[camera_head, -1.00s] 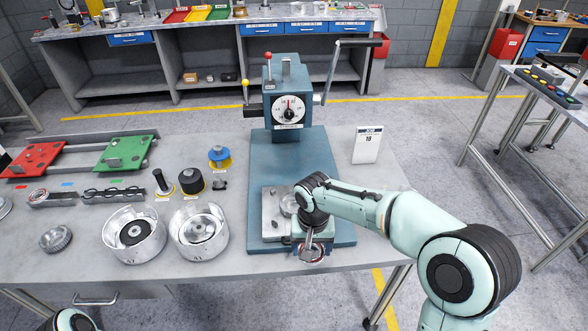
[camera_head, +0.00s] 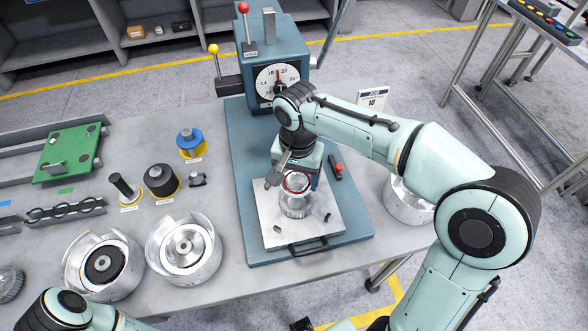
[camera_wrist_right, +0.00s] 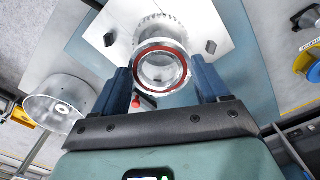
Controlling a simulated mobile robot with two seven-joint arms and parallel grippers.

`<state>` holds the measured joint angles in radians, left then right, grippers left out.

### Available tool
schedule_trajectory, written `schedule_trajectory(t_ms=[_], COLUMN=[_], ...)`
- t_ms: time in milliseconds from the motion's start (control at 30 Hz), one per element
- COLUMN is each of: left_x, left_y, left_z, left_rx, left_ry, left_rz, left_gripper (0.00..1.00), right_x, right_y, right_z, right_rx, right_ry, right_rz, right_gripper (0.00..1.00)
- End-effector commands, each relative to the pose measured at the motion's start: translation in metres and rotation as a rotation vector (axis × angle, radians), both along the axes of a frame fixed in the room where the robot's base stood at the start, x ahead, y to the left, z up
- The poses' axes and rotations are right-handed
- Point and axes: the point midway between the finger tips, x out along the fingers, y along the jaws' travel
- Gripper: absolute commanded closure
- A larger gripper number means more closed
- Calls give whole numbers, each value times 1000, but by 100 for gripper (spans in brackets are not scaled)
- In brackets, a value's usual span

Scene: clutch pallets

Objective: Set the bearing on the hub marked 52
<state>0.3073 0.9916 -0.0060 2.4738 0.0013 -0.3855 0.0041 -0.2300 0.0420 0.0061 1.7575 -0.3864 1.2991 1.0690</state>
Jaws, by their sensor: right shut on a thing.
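My right gripper (camera_head: 293,172) is shut on a bearing (camera_head: 297,183), a metal ring with a red band. The ring sits between the blue fingers in the right wrist view (camera_wrist_right: 184,70). A silver toothed hub (camera_head: 296,204) stands on the light press plate (camera_head: 262,215), directly under the bearing in the head view. The hub's teeth show just beyond the ring in the wrist view (camera_wrist_right: 158,22). I cannot tell whether the bearing touches the hub. No 52 mark is legible. My left arm shows at the lower left, its gripper out of view.
The blue press (camera_head: 277,60) with its dial stands behind the plate. Two silver housings (camera_head: 184,248) (camera_head: 103,267) are at left, another (camera_head: 406,203) at right behind my arm. Black tools (camera_head: 160,180) and a blue-yellow part (camera_head: 190,143) stand left of the press.

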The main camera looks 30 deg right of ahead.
Motion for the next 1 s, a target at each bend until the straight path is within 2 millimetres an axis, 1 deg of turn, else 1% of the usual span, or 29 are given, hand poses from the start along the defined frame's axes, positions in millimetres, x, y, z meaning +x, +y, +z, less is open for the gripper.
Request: schedule_trajectory(t_ms=[33,400,600,767,1000], left_x=[-3,-18,-23,-23,-23], left_y=[0,0,0,0,0], left_z=[-5,-35,-46,-49,-49], left_rx=[0,0,0,0,0], left_ry=[3,20,26,27,26], left_rz=[0,1,0,0,0], left_gripper=[57,57,57,57,57], right_x=[0,0,0,1,1], right_y=[0,0,0,0,0], right_z=[-6,-42,-58,-63,-62], right_rx=[0,0,-1,-1,0], right_ry=[1,1,1,-1,-1], right_rz=[0,2,2,1,2], right_gripper=[62,62,62,62,62])
